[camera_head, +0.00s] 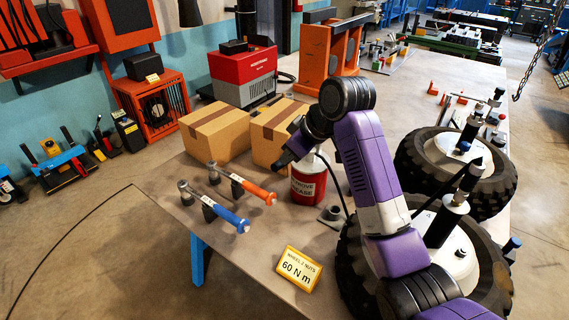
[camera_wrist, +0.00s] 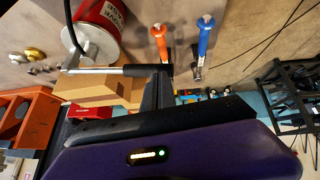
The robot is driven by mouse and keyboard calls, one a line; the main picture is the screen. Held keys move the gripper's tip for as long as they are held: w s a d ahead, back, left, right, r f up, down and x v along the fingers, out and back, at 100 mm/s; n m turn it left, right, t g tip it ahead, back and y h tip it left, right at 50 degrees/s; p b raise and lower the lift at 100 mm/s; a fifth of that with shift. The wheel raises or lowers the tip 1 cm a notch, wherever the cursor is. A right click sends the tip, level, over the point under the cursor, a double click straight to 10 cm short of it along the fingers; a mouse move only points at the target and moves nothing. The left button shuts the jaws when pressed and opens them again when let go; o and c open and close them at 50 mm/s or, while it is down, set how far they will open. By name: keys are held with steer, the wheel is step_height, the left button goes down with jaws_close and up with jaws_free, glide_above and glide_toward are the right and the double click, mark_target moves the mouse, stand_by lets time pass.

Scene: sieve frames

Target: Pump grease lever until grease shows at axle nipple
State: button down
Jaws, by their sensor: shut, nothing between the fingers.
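The red grease can (camera_head: 308,184), labelled GREASE, stands on the bench just below my gripper (camera_head: 288,157). In the wrist view the can (camera_wrist: 98,14) is at upper left, with a dark hose at its pale end. The grease lever (camera_wrist: 108,70), a thin metal rod with a black grip, reaches from the can to my gripper (camera_wrist: 158,80). My gripper is shut and empty at the grip's end; I cannot tell whether they touch. Two wheels, a near one (camera_head: 358,262) and a far one (camera_head: 410,160), lie at right. I cannot make out the axle nipple or any grease there.
Two cardboard boxes (camera_head: 216,133) stand behind the can. An orange-handled tool (camera_head: 254,191) and a blue-handled tool (camera_head: 228,215) lie left of it. A yellow 60 N m sign (camera_head: 298,268) stands at the front edge. A red machine (camera_head: 243,75) and an orange frame (camera_head: 318,62) stand behind.

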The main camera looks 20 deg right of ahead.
steer(key=shift+v, duration=2.55)
steer(key=d+r+m+t+y+p, duration=0.1)
steer(key=d+r+t+y, duration=0.1)
steer(key=d+y, duration=0.3)
steer(key=shift+s+d+r+t+p, duration=0.2)
steer(key=shift+d+t+p, duration=0.25)
steer(key=shift+t, duration=0.45)
